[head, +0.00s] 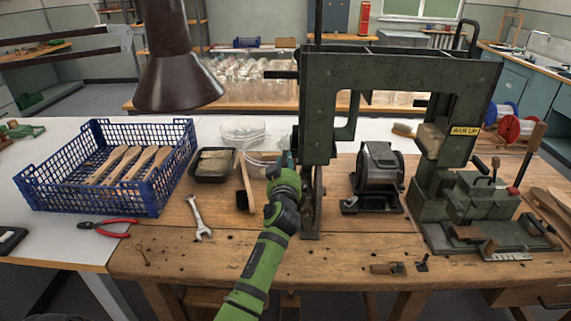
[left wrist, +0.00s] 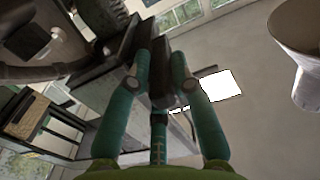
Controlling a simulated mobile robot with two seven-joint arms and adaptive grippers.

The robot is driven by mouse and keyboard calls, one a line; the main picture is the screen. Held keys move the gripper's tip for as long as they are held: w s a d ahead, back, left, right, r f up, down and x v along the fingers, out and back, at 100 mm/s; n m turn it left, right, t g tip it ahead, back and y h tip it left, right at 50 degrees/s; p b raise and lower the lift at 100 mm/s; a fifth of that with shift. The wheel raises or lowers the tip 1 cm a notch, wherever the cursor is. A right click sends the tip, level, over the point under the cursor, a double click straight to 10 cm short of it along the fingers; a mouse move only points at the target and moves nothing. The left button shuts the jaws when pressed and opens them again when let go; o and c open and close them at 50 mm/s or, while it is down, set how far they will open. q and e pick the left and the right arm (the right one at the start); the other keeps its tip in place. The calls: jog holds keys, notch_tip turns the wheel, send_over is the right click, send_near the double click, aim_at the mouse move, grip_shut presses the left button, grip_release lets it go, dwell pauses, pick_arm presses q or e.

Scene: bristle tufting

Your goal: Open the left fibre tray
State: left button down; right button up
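My left gripper (head: 284,163) is in front of the left column of the dark green press (head: 400,75), beside a thin upright wooden board (head: 246,180). In the left wrist view my left gripper (left wrist: 160,62) has its two teal fingers apart. A dark bar-like part (left wrist: 166,80) shows between or behind them; I cannot tell if they touch it. A small black tray with fibre-like contents (head: 213,165) sits left of the gripper. My right gripper is out of view.
A blue crate (head: 110,165) with wooden brush parts stands at the left. A brown lamp shade (head: 178,75) hangs above. Pliers (head: 108,226) and a wrench (head: 199,217) lie in front. A grey motor-like machine (head: 379,170) stands right of the press column. Clear bowls (head: 243,130) stand behind.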

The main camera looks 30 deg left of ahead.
pick_arm(q)
jog(key=s+a+p, duration=0.4)
jog(key=s+a, duration=0.3)
jog(key=a, duration=0.5)
jog(key=shift+s+a, duration=0.15)
jog(key=shift+s, duration=0.05)
jog(key=c, duration=1.2)
grip_release()
jog(key=shift+s+a, duration=0.1)
jog(key=v, duration=1.2)
jog(key=shift+a, duration=0.2)
jog(key=shift+s+f, duration=0.1)
